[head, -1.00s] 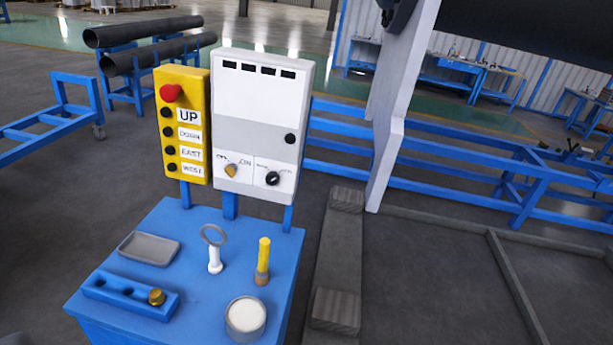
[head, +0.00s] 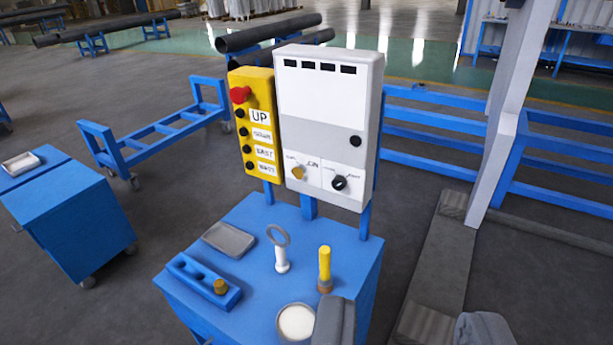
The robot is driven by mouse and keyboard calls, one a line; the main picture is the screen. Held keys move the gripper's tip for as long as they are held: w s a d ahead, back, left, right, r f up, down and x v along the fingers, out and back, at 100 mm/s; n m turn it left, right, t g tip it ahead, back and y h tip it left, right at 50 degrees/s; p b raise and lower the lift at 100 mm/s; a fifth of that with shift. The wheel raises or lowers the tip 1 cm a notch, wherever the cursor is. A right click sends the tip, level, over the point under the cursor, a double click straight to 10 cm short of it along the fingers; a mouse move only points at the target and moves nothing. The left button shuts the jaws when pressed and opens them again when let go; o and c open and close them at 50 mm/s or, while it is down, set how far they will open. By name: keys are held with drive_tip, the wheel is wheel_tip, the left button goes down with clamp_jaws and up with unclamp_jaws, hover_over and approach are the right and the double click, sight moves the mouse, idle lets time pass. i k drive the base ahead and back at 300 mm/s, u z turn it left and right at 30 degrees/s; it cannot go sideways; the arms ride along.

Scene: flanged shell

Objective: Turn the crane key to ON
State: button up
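The crane key (head: 297,173) is a small yellow knob low on the left of the white control box (head: 325,100). A label reading ON is to its right, and a smaller label, hard to read, is to its left. The knob looks tilted; I cannot tell its exact setting. A black knob (head: 340,183) sits to its right on the same box. My gripper (head: 408,326) shows at the bottom edge as two dark grey fingers set wide apart, open with nothing between them. It is well short of the box, below and to the right of the key.
A yellow pendant (head: 254,130) with a red button stands left of the box. The blue cart top (head: 255,262) holds a grey tray (head: 229,240), a ring-topped white tool (head: 281,252), a yellow-handled brush (head: 325,268) and a round tin (head: 296,322). A blue cabinet (head: 75,225) stands left.

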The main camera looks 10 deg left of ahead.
sight(298, 172)
drive_tip(key=z, duration=0.1)
drive_tip(key=i, duration=1)
drive_tip(key=u, duration=0.1)
